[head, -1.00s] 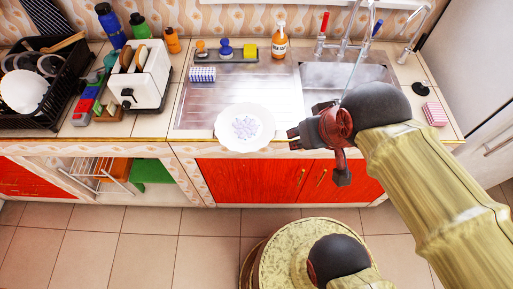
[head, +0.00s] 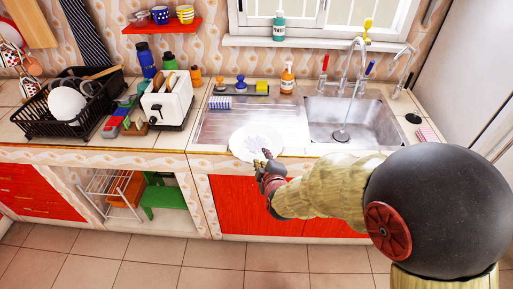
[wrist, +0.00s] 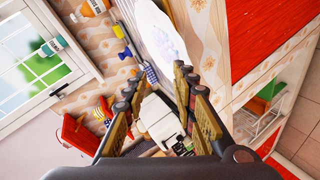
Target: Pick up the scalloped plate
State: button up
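The scalloped plate (head: 247,141) is white with a pale purple pattern in its middle. It lies at the front edge of the sink's metal drainboard. My gripper (head: 265,157) is at the plate's front right edge in the head view and covers a small part of it. In the wrist view, the plate (wrist: 162,32) shows at the top, beyond the fingertips and cut off by the frame. My gripper (wrist: 157,76) is open there, with its two fingers well apart and nothing between them. I cannot tell whether a finger touches the plate.
The sink basin (head: 345,120) and tap lie to the right. A soap bottle (head: 287,77) and a blue-white sponge (head: 220,103) are behind the plate. A white toaster (head: 167,100) and black dish rack (head: 62,112) stand left. Drainboard around the plate is mostly clear.

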aim_at(253, 158)
notch_tip(253, 158, down, 6)
jog(key=a+n+t, duration=0.2)
jog(key=a+n, duration=0.1)
jog(key=n, duration=0.1)
jog(key=b+x, duration=0.1)
jog(key=x, duration=0.1)
jog(key=b+x, duration=0.1)
jog(key=x, duration=0.2)
jog(key=b+x, duration=0.2)
jog(key=x, duration=0.1)
jog(key=shift+s+d+f, duration=0.1)
jog(key=shift+d+f, duration=0.1)
jog(key=shift+f, duration=0.15)
jog(key=shift+r, duration=0.1)
jog(key=shift+c, duration=0.8)
grip_shut()
